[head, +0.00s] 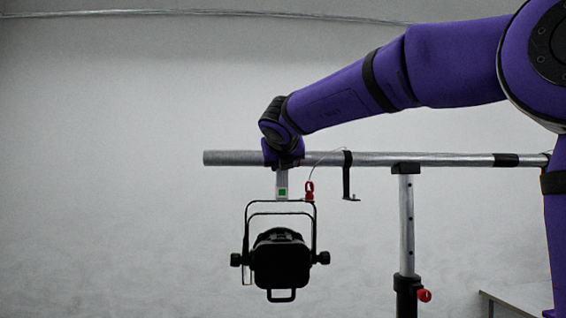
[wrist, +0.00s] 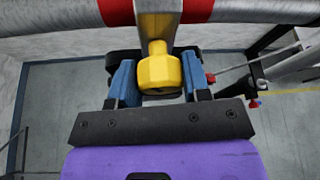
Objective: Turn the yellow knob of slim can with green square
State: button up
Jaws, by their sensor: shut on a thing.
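The slim can (head: 281,262) is black and hangs in its yoke below a horizontal pipe. A small green square (head: 282,192) marks the light clamp above the yoke. In the wrist view the yellow knob (wrist: 158,72) sits on the clamp's screw, under the pipe. My gripper (wrist: 158,62) has one blue finger on each side of the knob and is shut on it. In the head view my purple wrist is at the pipe, directly above the green square, and hides the knob and the fingers.
The silver pipe (head: 385,159) runs across, with red bands (wrist: 198,10) near the clamp. A red clip (head: 309,190) hangs on a thin cable beside the yoke. A black hook (head: 348,178) hangs further right. A stand (head: 407,235) with a red knob (head: 424,295) holds the pipe. Space left is clear.

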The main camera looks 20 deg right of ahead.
jog(key=shift+m, duration=0.4)
jog(key=shift+y, duration=0.3)
jog(key=shift+f, duration=0.1)
jog(key=o, duration=0.9)
jog(key=v, duration=1)
jog(key=shift+s, duration=0.4)
